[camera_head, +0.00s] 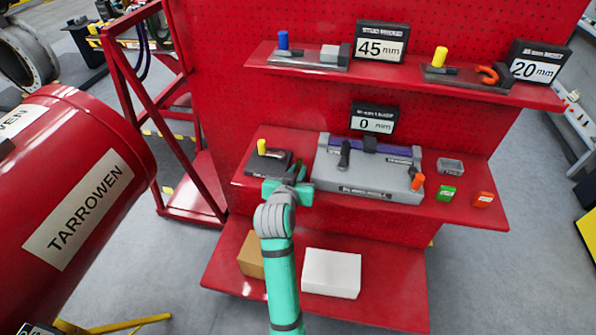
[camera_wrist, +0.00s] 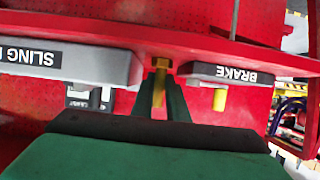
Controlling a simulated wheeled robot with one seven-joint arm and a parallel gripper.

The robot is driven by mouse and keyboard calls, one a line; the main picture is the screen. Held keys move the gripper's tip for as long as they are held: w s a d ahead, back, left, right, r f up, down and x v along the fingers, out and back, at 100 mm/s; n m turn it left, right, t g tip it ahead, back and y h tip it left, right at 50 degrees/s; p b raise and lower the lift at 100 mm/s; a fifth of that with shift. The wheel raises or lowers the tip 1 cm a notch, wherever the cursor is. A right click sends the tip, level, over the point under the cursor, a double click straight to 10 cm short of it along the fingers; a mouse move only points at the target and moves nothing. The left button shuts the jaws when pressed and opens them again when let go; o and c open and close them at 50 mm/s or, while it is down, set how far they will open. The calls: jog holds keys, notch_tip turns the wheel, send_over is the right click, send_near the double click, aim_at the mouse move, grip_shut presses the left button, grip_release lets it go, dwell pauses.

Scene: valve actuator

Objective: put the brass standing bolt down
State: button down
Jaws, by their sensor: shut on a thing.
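The brass bolt (camera_wrist: 161,67) is between the two fingers of my gripper (camera_wrist: 159,98) in the wrist view, which is upside down. Its hexagonal head points to the top of that picture, near the red shelf edge, and its shank runs between the fingers. My gripper (camera_head: 288,188) is shut on the bolt. In the head view it is at the left front of the middle red shelf (camera_head: 474,214), between the brake unit and the grey sling unit. The bolt cannot be made out there. I cannot tell whether it touches the shelf.
The dark brake unit (camera_head: 279,166) with a yellow knob (camera_head: 262,146) is just left of my gripper. The grey sling unit (camera_head: 345,181) is close on the right. A green box (camera_head: 446,193), an orange box (camera_head: 483,200) and a grey tray (camera_head: 450,166) stand farther right.

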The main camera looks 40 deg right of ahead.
jog(key=c, duration=1.7)
grip_release()
jog(key=shift+c, duration=0.2)
jog(key=shift+s+a+r, duration=0.1)
jog(key=shift+r, duration=0.05)
jog(key=v, duration=1.2)
jog(key=s+a+f+n+t+y, duration=0.2)
jog(key=s+a+f+n+y, duration=0.15)
jog(key=a+f, duration=0.5)
jog(key=s+a+f+n+t+y, duration=0.2)
jog(key=s+a+f+n, duration=0.25)
jog(key=a+f, duration=0.35)
jog(key=s+a+r+n+t+y, duration=0.1)
jog(key=s+a+y, duration=0.1)
jog(key=s+a, duration=0.4)
jog(key=s+a+r+t+y, duration=0.1)
jog(key=s+a, duration=0.5)
jog(key=s, duration=0.9)
jog(key=shift+a+r+n+y, duration=0.25)
jog(key=shift+n+y, duration=0.15)
jog(key=shift+y, duration=0.45)
